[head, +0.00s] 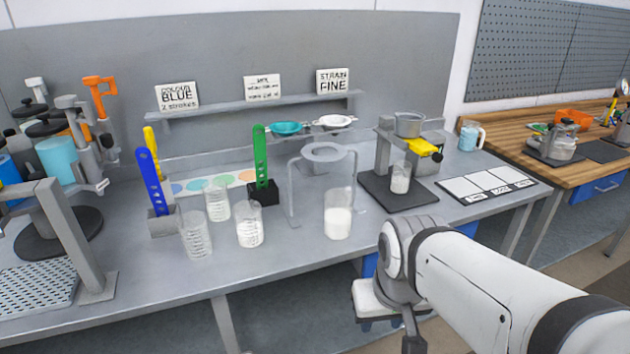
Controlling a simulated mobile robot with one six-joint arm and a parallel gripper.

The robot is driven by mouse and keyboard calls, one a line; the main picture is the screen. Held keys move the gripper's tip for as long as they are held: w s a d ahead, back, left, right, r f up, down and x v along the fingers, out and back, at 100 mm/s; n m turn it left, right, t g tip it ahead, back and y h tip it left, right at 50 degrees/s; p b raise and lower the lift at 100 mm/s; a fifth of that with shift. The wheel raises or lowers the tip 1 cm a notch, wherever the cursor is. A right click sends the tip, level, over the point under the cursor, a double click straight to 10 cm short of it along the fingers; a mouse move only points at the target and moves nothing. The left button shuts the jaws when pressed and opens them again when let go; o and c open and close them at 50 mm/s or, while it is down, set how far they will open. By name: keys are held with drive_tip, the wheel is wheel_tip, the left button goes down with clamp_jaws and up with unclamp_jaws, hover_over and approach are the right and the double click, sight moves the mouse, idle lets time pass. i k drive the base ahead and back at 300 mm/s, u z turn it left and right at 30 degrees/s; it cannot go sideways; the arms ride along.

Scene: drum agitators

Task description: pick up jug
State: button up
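A small jug (470,137) with a side handle stands at the right end of the grey bench, light blue and white. Clear vessels stand nearer: a tall one (338,214) with white contents at the front centre, and others (249,224) with graduations to its left. I cannot tell for certain which vessel the task calls the jug. My arm enters from the lower right and bends down in front of the bench. My gripper is not clearly visible; the arm's end runs out at the bottom edge.
A grey stand with a ring (323,152) rises behind the tall vessel. A dark-based stand (399,190) holds a pot above a clear cup. Blue (152,182) and green (260,158) upright paddles stand left of centre. Drum equipment (60,160) crowds the far left.

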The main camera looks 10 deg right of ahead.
sight(341, 211)
drive_tip(key=i, duration=0.65)
drive_tip(key=z, duration=0.4)
drive_tip(key=k, duration=1.35)
drive_tip(key=z, duration=0.8)
drive_tip(key=i, duration=1.65)
drive_tip(key=u, duration=0.7)
